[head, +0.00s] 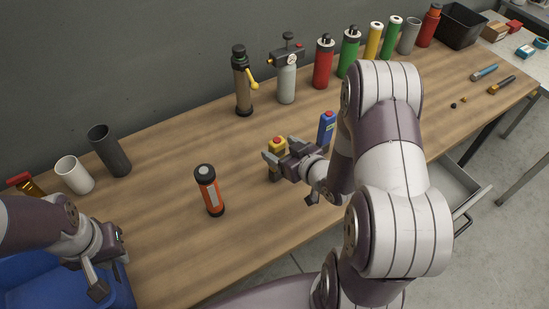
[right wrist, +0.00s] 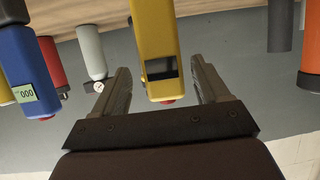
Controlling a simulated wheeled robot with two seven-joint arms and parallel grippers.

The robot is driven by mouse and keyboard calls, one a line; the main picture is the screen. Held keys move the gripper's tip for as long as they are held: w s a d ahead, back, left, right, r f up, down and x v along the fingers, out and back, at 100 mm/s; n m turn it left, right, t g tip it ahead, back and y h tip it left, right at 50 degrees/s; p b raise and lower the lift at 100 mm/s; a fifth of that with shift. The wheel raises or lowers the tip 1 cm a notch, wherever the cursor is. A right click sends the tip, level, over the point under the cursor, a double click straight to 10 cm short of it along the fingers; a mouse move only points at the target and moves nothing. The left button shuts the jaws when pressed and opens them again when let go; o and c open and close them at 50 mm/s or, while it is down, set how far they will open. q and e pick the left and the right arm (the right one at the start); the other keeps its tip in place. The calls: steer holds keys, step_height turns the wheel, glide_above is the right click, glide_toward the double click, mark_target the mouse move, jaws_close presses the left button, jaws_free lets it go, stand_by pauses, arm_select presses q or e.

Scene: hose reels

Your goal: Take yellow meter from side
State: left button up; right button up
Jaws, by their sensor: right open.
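The yellow meter (head: 278,144) stands upright on the wooden table in the head view, partly hidden by my right gripper. It has a red top and a dark display. In the right wrist view the yellow meter (right wrist: 155,45) lies between the two open fingers, with a gap on each side. My right gripper (head: 273,154) reaches it from the right side, open.
An orange and black flashlight (head: 209,190) stands left of the yellow meter. Cups, a pump and several coloured bottles line the back of the table (head: 160,215). A blue bin (head: 40,285) is at lower left, and a black bin (head: 462,27) at the far right.

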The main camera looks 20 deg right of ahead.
steer(key=x, duration=0.4)
steer(key=shift+a+f, duration=0.15)
steer(key=shift+f, duration=0.15)
steer(key=shift+s, duration=0.1)
steer(key=c, duration=1.1)
